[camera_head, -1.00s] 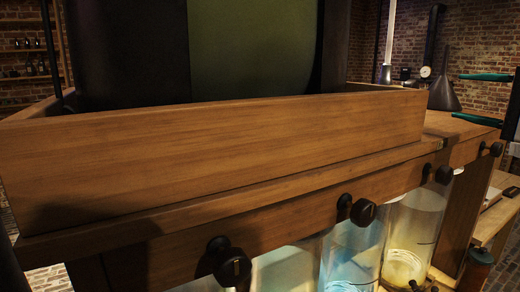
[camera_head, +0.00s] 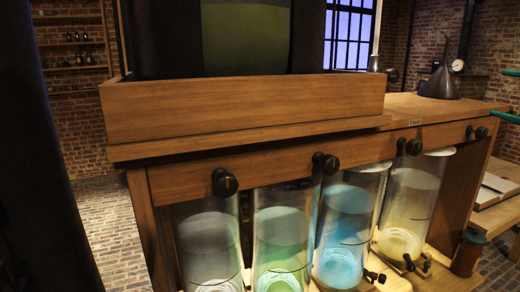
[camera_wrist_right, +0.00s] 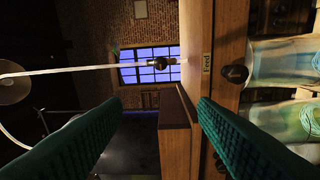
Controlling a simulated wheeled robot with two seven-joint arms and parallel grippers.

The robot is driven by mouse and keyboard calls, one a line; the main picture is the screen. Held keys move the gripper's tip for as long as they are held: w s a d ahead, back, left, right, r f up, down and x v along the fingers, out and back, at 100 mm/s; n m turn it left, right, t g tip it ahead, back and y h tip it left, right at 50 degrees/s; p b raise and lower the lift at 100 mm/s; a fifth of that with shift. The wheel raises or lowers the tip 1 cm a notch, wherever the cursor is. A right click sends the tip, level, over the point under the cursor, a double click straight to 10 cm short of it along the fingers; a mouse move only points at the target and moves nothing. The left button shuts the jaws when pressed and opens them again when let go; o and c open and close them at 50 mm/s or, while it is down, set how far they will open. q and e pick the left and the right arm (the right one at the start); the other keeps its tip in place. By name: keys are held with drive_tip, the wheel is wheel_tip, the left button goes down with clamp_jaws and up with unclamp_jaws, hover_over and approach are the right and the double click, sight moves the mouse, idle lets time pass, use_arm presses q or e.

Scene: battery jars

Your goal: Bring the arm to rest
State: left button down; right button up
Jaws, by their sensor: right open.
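My right gripper (camera_head: 498,94) shows at the right edge of the head view, with only its two teal fingers in the picture. They stand apart with nothing between them, to the right of the wooden bench (camera_head: 430,104). In the right wrist view the gripper (camera_wrist_right: 160,102) is open and empty, its ribbed teal fingers on either side of the bench's wooden edge, which lies beyond them. I cannot tell the exact gap to the wood. The rest of the right arm is out of the picture. My left gripper is not in view.
Several glass jars (camera_head: 345,215) with glowing contents stand under the bench, below black knobs (camera_head: 225,182). A wooden box (camera_head: 240,108) and dark funnel (camera_head: 440,82) are on top. Brick floor (camera_head: 115,215) is clear at left.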

drive_tip(key=w+a+f+m+t+y, duration=0.2)
drive_tip(key=w+a+f+m, duration=0.1)
drive_tip(key=a+f+m, duration=0.4)
drive_tip(key=w+a+f+m+t+y, duration=0.2)
drive_tip(key=w+a+f+m, duration=0.15)
drive_tip(key=f+m, duration=0.4)
drive_tip(key=s+f+m+g+h, duration=0.2)
drive_tip(key=f+m+h, duration=0.6)
drive_tip(key=f+m, duration=0.45)
drive_tip(key=s+f+m+g+h, duration=0.1)
drive_tip(key=s+f+m+h, duration=0.2)
drive_tip(key=f+m+h, duration=0.95)
drive_tip(key=s+a+f+m+g+y, duration=0.3)
drive_tip(key=s+f+m+g+y, duration=0.35)
drive_tip(key=s+f+m, duration=0.45)
drive_tip(key=s+a+f+m+g+y, duration=0.1)
drive_tip(key=s+a+f+m+g, duration=0.3)
drive_tip(key=s, duration=0.3)
drive_tip(key=s+a+f+m+g+y, duration=0.2)
drive_tip(key=s+a+f+g, duration=0.25)
drive_tip(key=s, duration=0.35)
wheel_tip(320, 180, down, 26)
drive_tip(key=d, duration=0.1)
drive_tip(key=s+d+f+g, duration=0.1)
drive_tip(key=s+d+f, duration=0.2)
drive_tip(key=s+f, duration=1.3)
drive_tip(key=shift+s+f+g+h, duration=0.3)
drive_tip(key=shift+f+h, duration=0.05)
drive_tip(key=shift+h, duration=0.05)
